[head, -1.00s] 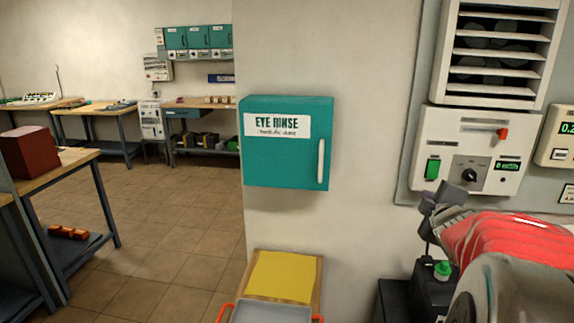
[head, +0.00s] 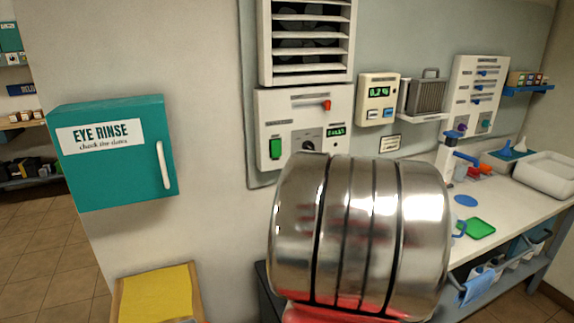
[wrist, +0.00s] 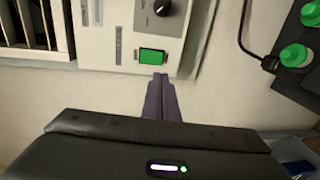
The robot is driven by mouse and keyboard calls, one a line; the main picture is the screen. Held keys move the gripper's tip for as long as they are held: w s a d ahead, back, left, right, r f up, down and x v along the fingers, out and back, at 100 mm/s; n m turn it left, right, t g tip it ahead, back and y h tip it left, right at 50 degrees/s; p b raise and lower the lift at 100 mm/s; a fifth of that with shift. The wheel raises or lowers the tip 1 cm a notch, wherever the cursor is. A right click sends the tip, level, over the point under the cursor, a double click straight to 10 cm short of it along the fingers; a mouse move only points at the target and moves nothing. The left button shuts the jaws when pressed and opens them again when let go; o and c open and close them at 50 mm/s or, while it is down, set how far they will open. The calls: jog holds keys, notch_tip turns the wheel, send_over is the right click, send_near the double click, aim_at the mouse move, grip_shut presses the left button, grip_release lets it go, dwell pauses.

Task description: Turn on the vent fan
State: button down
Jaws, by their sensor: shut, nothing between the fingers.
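The vent fan (head: 307,40) is a white louvred box on the wall, with dark round shapes behind its slats. In the wrist view, the switch (wrist: 152,56) and knob (wrist: 159,8) show at the top. My gripper (wrist: 160,78) is shut and empty, its tips just below the switch in that picture; I cannot tell whether they touch. In the head view my arm hides the gripper.
A teal eye rinse cabinet (head: 115,180) hangs at left. A white bench (head: 500,255) stands at right. Black boxes with green buttons (wrist: 296,56) show in the wrist view.

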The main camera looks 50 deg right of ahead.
aim_at(277, 157)
jog(key=x, duration=1.3)
jog(key=shift+w+d+f, duration=0.1)
jog(key=shift+w+d, duration=0.05)
jog(key=shift+w, duration=0.2)
jog(key=shift+w+d, duration=0.1)
jog(key=shift+w, duration=0.05)
jog(key=shift+f, duration=0.1)
jog(key=shift+s+a, duration=0.4)
jog(key=shift+s, duration=0.15)
jog(key=s+a+f, duration=0.1)
jog(key=s+a, duration=0.5)
jog(key=s, duration=0.4)
jog(key=shift+s+a+f, duration=0.2)
jog(key=shift+s+f, duration=0.15)
jog(key=shift+s, duration=0.05)
